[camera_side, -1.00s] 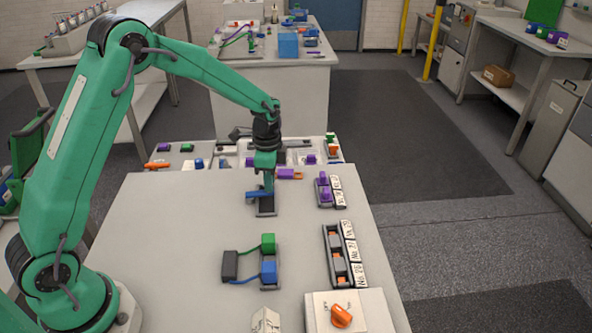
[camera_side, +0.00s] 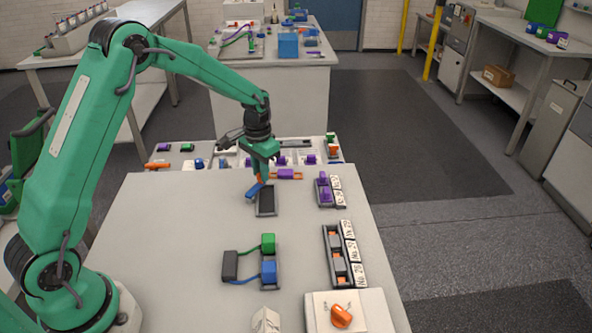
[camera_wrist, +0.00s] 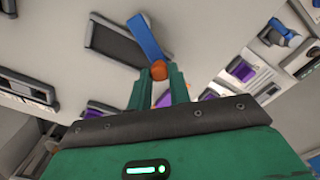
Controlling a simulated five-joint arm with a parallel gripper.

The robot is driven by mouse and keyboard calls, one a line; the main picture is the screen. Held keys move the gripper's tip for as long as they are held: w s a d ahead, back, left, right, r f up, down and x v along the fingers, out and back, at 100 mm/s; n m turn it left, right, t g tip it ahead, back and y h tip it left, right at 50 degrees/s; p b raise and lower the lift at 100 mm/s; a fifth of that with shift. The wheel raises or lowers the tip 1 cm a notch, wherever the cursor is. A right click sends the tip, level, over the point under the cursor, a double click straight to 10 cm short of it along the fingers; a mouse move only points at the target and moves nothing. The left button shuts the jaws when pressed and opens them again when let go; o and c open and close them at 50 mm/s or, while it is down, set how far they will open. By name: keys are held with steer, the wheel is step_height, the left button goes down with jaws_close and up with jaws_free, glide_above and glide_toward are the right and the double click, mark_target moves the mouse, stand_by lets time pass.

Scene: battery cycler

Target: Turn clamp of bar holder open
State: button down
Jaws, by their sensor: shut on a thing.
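The bar holder (camera_side: 266,202) is a dark grey tray lying on the table, below my gripper in the side view. It also shows in the wrist view (camera_wrist: 113,44), with its dark slot looking empty. Its blue clamp (camera_side: 254,190) is a flat arm, slanted at the holder's left edge; in the wrist view the clamp (camera_wrist: 147,38) runs beside one end of the slot. An orange knob (camera_wrist: 159,71) stands at the clamp's near end. My gripper (camera_side: 259,178) is shut on this knob, one finger on each side.
A purple-and-orange piece (camera_side: 289,174) lies just behind the holder. A purple-topped holder (camera_side: 324,190) stands to the right. A holder with green and blue blocks (camera_side: 268,262) is nearer the front. The table between them is clear.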

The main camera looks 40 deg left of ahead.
steer(key=a+n, duration=0.1)
steer(key=n, duration=0.2)
steer(key=shift+s+a+n, duration=0.3)
steer(key=shift+a, duration=0.05)
steer(key=shift+s+a+n, duration=0.2)
steer(key=shift+a+n, duration=0.1)
steer(key=shift+n, duration=0.5)
steer(key=shift+s+a+n, duration=0.2)
steer(key=shift+a+n, duration=0.05)
steer(key=shift+n, duration=0.55)
steer(key=c, duration=1.3)
jaws_free()
steer(key=shift+r, duration=0.1)
step_height(320, 180, up, 8)
